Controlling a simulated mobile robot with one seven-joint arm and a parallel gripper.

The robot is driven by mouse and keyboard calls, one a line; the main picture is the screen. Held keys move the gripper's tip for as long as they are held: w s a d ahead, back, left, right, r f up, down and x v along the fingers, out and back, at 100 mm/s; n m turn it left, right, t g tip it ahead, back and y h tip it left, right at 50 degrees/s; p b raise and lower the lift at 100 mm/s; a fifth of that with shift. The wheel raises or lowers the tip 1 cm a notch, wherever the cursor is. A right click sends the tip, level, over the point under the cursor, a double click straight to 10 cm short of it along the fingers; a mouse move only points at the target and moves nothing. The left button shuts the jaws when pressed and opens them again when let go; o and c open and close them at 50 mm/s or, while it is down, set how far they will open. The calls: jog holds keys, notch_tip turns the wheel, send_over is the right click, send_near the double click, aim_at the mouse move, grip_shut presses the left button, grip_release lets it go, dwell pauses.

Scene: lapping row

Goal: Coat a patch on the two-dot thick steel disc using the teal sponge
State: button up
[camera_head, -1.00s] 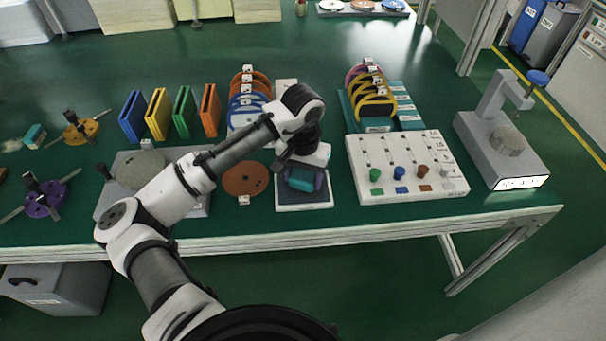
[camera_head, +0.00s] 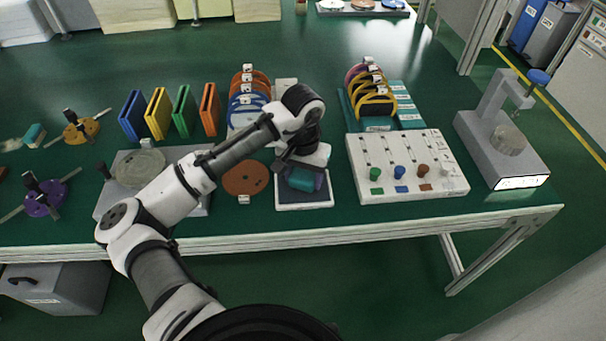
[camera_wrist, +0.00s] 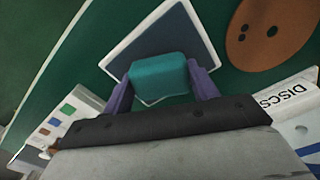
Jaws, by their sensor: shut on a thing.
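My gripper (camera_wrist: 162,87) is shut on the teal sponge (camera_wrist: 158,74), with a purple finger on each side. The sponge also shows in the head view (camera_head: 301,185), over a dark square pad with a pale rim (camera_head: 306,204). I cannot tell whether the sponge touches the pad. A grey disc (camera_head: 138,167) lies on a grey plate unit at the left, partly behind my arm. Another grey disc (camera_head: 509,140) sits on the stand at the right. Dots are too small to make out on either grey disc.
A copper-brown disc (camera_head: 245,179) with holes lies left of the pad. A white board with coloured knobs (camera_head: 407,166) stands close at the right. Racks of upright discs (camera_head: 249,95) and coloured slabs (camera_head: 158,113) stand behind. The table's front edge (camera_head: 360,232) is near.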

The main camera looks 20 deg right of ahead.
aim_at(304, 177)
jog(key=shift+f, duration=0.4)
dwell(1.6)
notch_tip(304, 177, up, 7)
jog(key=p, duration=0.7)
jog(key=shift+r, duration=0.1)
jog(key=shift+s, duration=0.15)
dwell(0.5)
